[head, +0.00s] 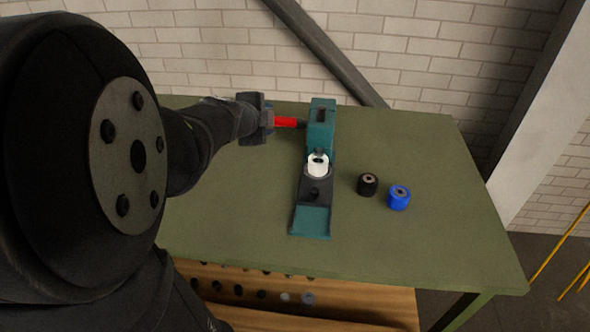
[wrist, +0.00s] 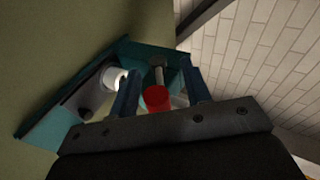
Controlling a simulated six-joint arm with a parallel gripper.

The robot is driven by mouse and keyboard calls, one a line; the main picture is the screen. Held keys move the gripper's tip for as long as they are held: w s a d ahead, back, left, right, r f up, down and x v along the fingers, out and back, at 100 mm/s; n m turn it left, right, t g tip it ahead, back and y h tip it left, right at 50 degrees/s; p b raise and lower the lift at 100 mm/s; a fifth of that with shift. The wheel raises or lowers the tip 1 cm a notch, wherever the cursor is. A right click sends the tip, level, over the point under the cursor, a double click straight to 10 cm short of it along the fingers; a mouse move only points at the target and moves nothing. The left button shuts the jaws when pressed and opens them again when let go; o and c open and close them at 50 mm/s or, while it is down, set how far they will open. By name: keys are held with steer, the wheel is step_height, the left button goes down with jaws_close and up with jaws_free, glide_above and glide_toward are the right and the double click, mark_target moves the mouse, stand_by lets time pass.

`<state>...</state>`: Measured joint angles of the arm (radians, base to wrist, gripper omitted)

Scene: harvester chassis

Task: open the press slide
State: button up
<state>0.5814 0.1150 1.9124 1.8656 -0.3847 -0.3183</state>
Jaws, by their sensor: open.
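The teal press (head: 321,135) stands on the green table, its long base reaching toward the front edge. A red-handled lever (head: 286,122) sticks out from its left side; its red end also shows in the wrist view (wrist: 157,98). A white ring-shaped part (head: 317,166) sits on the dark grey piece (head: 316,190) of the press base. My gripper (head: 268,118) is at the outer end of the red handle. In the wrist view its two fingers (wrist: 161,88) are open on either side of the handle, with gaps showing. The slide's exact position cannot be told.
A black roller (head: 367,185) and a blue roller (head: 398,198) stand on the table (head: 440,240) right of the press. The table's right side is otherwise clear. A brick wall is behind, and a wooden shelf (head: 350,300) with small parts is below.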

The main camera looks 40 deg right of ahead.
steer(key=w+a+n+t+y, duration=0.3)
steer(key=a+n+t+y, duration=0.1)
steer(key=a+n, duration=0.15)
steer(key=n+g+y, duration=0.6)
steer(key=n+g, duration=0.4)
steer(key=n, duration=0.6)
glide_toward(315, 190)
steer(key=shift+m, duration=0.25)
step_height(315, 190, down, 9)
steer(key=shift+w+r, duration=0.1)
steer(key=shift+w, duration=0.05)
jaws_close()
